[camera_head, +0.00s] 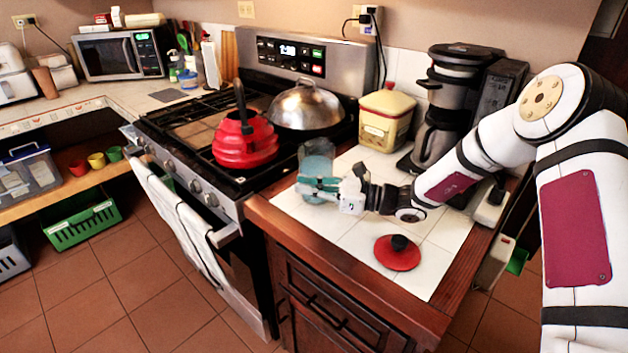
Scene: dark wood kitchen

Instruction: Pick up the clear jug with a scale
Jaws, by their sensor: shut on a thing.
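The clear jug (317,152) stands upright at the left back of the white tiled counter, close to the stove's edge. Its upper part looks clear and its lower part bluish-green; a scale on it is too small to make out. My gripper (318,186) reaches in from the right, low on the jug, and is shut on it. The gripper's fingers cover the jug's lower part. I cannot tell whether the jug's base touches the counter.
A red lid (397,252) with a black knob lies on the counter's front. A yellow canister (387,117) and a coffee maker (440,120) stand behind. The stove holds a red kettle (245,140) and a domed pan (306,105). Tiles left of the lid are clear.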

